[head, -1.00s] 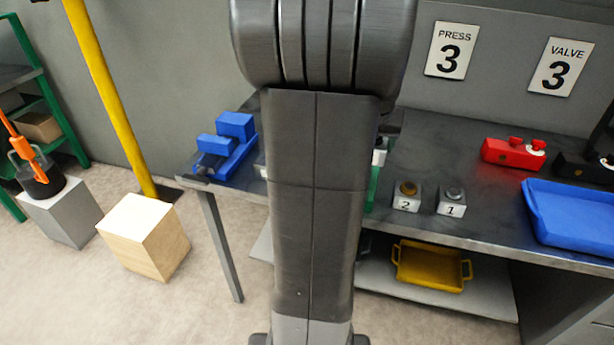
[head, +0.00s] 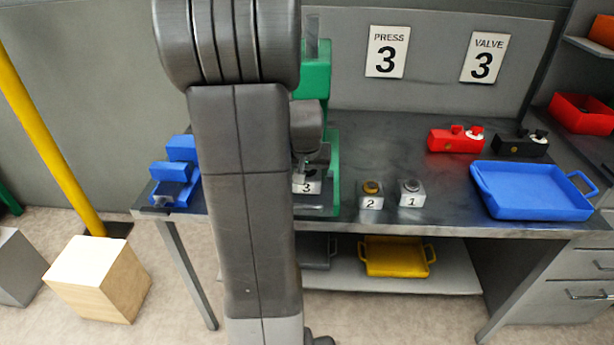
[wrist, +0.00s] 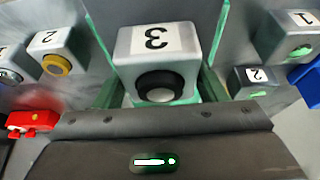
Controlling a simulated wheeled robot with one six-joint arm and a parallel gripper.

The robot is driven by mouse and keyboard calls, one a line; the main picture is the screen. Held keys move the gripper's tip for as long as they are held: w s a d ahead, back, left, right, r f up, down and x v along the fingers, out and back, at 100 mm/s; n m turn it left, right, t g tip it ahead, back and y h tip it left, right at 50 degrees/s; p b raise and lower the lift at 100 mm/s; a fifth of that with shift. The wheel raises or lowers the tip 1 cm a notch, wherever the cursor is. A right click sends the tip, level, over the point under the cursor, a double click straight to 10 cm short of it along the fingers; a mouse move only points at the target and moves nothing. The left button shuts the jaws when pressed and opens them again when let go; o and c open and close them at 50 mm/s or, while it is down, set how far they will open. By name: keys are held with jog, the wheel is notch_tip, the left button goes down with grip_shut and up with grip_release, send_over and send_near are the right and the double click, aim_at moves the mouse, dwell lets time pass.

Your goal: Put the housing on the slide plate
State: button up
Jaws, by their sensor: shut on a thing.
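My gripper (head: 307,170) shows in the head view beside my arm link, pointing down in front of the green press (head: 334,165). It is shut on the housing (head: 306,187), a pale grey block labelled 3. The wrist view shows this housing (wrist: 190,47) close up, with its 3 upside down and a black ring on its face. The fingers are not clear there. A dark flat surface that looks like the slide plate (head: 318,211) lies at the foot of the press, below the housing. I cannot tell whether the housing touches it. My arm hides part of the press.
Housings labelled 2 (head: 371,203) and 1 (head: 411,201) stand right of the press. A blue tray (head: 530,207), a red valve block (head: 452,145) and a black one (head: 520,152) are farther right. A blue fixture (head: 170,190) stands left. A yellow tray (head: 396,270) sits below.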

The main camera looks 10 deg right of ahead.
jog(key=shift+f, duration=1)
jog(key=o, duration=1.5)
jog(key=b+v, duration=0.1)
jog(key=v, duration=1.1)
jog(key=shift+r, duration=0.15)
